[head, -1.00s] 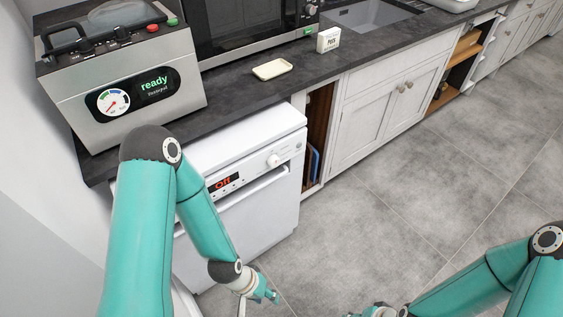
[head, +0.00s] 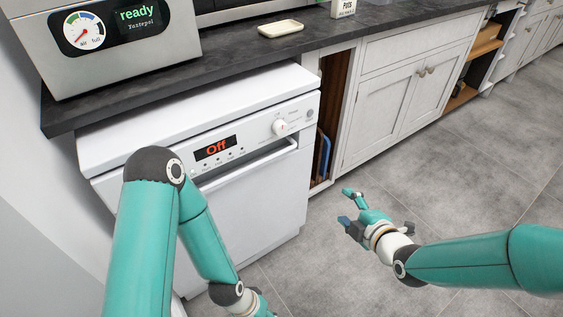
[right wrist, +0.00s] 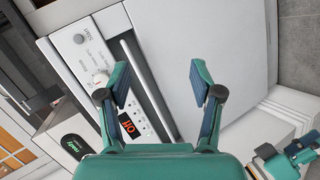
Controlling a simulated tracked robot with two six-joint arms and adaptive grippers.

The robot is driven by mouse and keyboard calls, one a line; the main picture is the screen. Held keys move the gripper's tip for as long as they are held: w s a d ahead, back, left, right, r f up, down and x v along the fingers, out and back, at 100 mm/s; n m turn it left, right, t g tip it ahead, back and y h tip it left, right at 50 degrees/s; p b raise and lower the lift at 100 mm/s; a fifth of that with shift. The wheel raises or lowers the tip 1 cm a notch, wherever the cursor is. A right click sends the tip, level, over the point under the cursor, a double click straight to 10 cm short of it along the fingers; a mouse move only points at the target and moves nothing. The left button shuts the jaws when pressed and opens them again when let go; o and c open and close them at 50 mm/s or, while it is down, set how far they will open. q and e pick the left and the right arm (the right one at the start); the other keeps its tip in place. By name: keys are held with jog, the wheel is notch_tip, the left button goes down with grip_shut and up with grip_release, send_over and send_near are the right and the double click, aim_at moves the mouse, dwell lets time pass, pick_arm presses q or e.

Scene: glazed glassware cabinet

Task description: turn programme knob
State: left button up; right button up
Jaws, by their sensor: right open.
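The programme knob (head: 280,127) is a round white dial on the upper right of the white appliance's front panel (head: 248,137). In the right wrist view the knob (right wrist: 101,79) shows left of the left finger. The display (head: 216,147) reads "Off" in red. My right gripper (head: 350,207) is open and empty, in front of the appliance, lower and to the right of the knob, apart from it. Its spread fingers (right wrist: 160,76) frame the appliance door in the wrist view. My left gripper (head: 258,306) is partly cut off at the bottom edge; its jaws are unclear.
A door handle bar (head: 245,165) runs below the panel. The dark worktop (head: 230,52) above carries a steel machine (head: 125,60) reading "ready" and a cream dish (head: 281,29). An open cabinet bay (head: 328,120) lies right of the appliance. The floor (head: 440,190) at right is clear.

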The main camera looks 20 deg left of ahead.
jog(key=w+a+r+n+t+y+b, duration=0.1)
jog(key=a+r+n+t+y+b, duration=0.15)
jog(key=a+n+b, duration=0.35)
jog(key=n+y+b, duration=0.2)
jog(key=n+y, duration=0.1)
jog(key=n, duration=0.5)
send_near(282, 132)
pick_arm(q)
notch_tip(282, 132, down, 10)
jog(key=shift+f+p, duration=0.2)
jog(key=shift+p, duration=0.1)
pick_arm(e)
jog(key=shift+m, duration=0.3)
jog(key=x, duration=0.9)
jog(key=shift+r, duration=0.1)
jog(key=c, duration=1)
jog(key=shift+a, duration=0.2)
jog(key=shift+c, duration=0.7)
jog(key=shift+d, duration=0.15)
pick_arm(q)
jog(key=shift+f, duration=0.1)
